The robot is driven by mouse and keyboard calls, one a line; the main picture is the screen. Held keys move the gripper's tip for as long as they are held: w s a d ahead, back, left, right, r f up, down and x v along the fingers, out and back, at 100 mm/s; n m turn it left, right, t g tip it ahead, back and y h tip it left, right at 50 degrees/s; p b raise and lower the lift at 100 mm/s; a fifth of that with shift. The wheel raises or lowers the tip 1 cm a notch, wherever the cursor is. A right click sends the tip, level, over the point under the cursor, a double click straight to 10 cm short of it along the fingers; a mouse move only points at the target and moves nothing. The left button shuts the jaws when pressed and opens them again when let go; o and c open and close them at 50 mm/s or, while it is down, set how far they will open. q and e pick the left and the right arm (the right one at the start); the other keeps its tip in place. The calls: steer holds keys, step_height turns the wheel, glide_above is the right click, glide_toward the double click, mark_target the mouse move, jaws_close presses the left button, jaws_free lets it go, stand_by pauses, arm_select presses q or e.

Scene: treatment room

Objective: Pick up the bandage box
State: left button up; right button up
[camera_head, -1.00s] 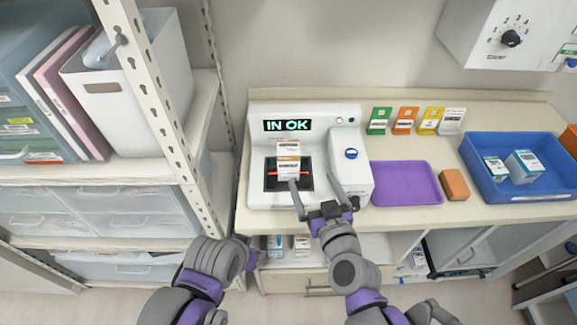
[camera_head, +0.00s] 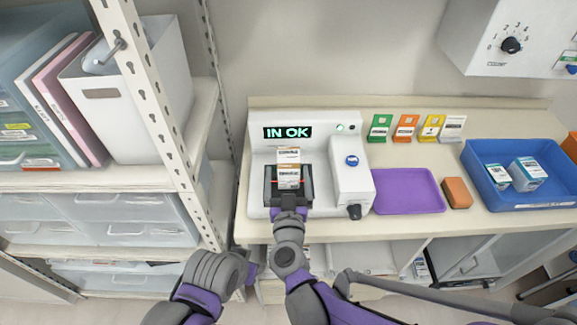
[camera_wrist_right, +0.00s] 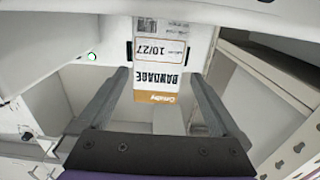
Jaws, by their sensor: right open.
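The bandage box (camera_head: 288,178), white with an orange-brown band, stands in the bay of the white machine (camera_head: 352,182), whose display reads "IN OK". My right gripper (camera_head: 289,190) is open at the bay, with one finger on each side of the box. In the right wrist view the box (camera_wrist_right: 158,78) shows "BANDAGE" and "10/27" between the two open fingers (camera_wrist_right: 159,92). Gaps show between box and fingers there. My left arm is folded at the lower left, and its fingers do not show.
A purple tray (camera_head: 408,208) and a brown block (camera_head: 456,193) lie right of the machine. A blue bin (camera_head: 520,205) holds two boxes. Several coloured cards stand along the back. A shelf post (camera_head: 150,110) rises close on the left.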

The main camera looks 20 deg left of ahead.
mark_target(289, 172)
steer(key=p+x, duration=0.1)
steer(key=x, duration=0.3)
steer(key=shift+w+d, duration=0.15)
steer(key=shift+w, duration=0.05)
steer(key=shift+s, duration=0.1)
steer(key=shift+c, duration=0.7)
steer(key=c, duration=1.4)
